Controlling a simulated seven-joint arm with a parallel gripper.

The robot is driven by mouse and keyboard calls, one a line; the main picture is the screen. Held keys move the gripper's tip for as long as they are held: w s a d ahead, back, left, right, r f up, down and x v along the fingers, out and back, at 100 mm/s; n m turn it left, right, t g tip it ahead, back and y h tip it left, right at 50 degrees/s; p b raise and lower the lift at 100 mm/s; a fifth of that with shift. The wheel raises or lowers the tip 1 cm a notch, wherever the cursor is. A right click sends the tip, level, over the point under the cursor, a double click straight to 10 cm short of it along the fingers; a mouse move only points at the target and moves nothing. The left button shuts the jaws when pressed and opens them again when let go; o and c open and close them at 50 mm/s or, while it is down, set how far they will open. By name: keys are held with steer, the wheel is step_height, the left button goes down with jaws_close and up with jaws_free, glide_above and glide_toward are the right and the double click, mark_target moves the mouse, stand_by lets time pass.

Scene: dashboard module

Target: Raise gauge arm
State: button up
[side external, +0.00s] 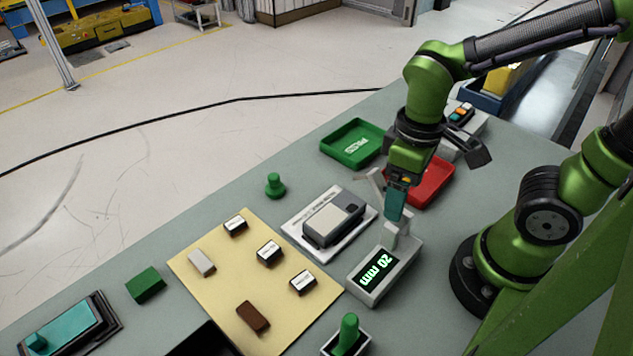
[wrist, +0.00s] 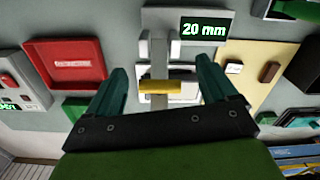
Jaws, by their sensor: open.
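The gauge (side external: 383,272) is a light grey unit with a lit display reading 20 mm, right of centre in the side view. Its display also shows at the top of the wrist view (wrist: 204,28). A pale post (wrist: 158,45) rises from the gauge, with a yellow bar (wrist: 160,87) across it that looks like the gauge arm's grip. My gripper (side external: 396,205) is over the gauge, pointing down. In the wrist view its teal fingers (wrist: 161,68) are apart, one on each side of the yellow bar, with visible gaps. The fingers partly hide the post in the side view.
A red tray (side external: 433,184) and a green tray (side external: 352,143) lie behind the gauge. A grey device on a white plate (side external: 328,222) stands close left. A tan mat (side external: 215,270) holds several small blocks. A green knob (side external: 348,332) stands at the front.

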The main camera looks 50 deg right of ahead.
step_height(320, 180, up, 16)
steer(key=shift+r, duration=0.25)
